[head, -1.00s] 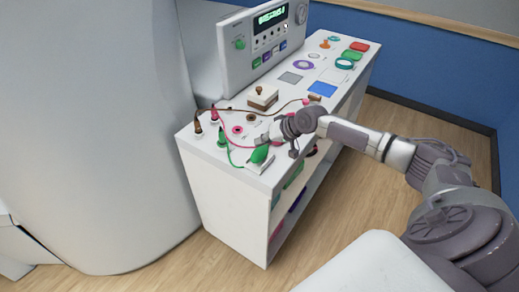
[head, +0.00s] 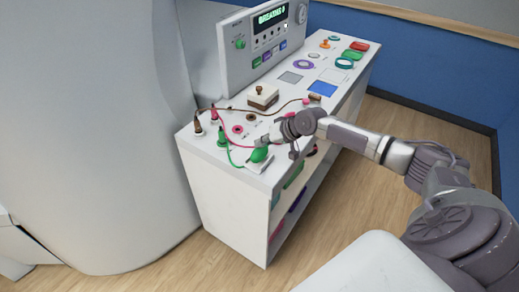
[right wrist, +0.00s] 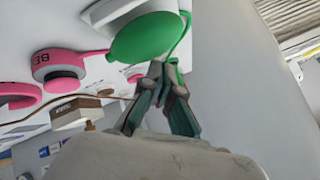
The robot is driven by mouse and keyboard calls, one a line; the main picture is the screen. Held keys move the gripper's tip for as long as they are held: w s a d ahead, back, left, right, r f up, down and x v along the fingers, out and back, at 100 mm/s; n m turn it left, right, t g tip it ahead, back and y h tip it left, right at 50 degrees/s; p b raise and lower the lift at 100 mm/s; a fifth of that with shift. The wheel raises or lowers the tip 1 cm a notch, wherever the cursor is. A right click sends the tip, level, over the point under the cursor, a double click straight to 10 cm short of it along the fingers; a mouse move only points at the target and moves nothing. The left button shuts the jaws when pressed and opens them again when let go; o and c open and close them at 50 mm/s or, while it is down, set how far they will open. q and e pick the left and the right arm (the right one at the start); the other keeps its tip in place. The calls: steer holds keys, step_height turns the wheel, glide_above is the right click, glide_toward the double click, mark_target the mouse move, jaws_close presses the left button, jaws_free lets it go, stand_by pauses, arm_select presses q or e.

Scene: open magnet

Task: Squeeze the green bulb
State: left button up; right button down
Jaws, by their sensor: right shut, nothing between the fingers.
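The green bulb (head: 259,155) sits on a small white base at the near corner of the white cabinet's top. A green tube runs from it to a green connector (head: 222,138). In the right wrist view the bulb (right wrist: 143,37) is large, on its white mount. My right gripper (head: 265,141) is shut and empty, its fingertips just beside and above the bulb in the head view. In the right wrist view the closed fingertips (right wrist: 166,74) are close to the bulb's edge; I cannot tell whether they touch. My left gripper is out of view.
The white cabinet top (head: 262,117) also holds a brown box with a knob (head: 262,97), pink rings, brown and pink connectors with cables, and coloured mats. A console with a green display (head: 271,16) stands behind. A large white machine (head: 90,120) fills the left.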

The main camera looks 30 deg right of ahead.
mark_target(261, 150)
steer(key=shift+s+f+b, duration=0.1)
steer(key=shift+f+b, duration=0.4)
steer(key=shift+f, duration=0.4)
stand_by(1.0)
steer(key=shift+a+r, duration=0.1)
steer(key=shift+r, duration=0.05)
steer(key=shift+r+p, duration=1.05)
steer(key=shift+r, duration=0.05)
step_height(261, 150, up, 5)
steer(key=p, duration=0.4)
steer(key=shift+r+p, duration=0.1)
steer(key=shift+p, duration=0.25)
stand_by(0.7)
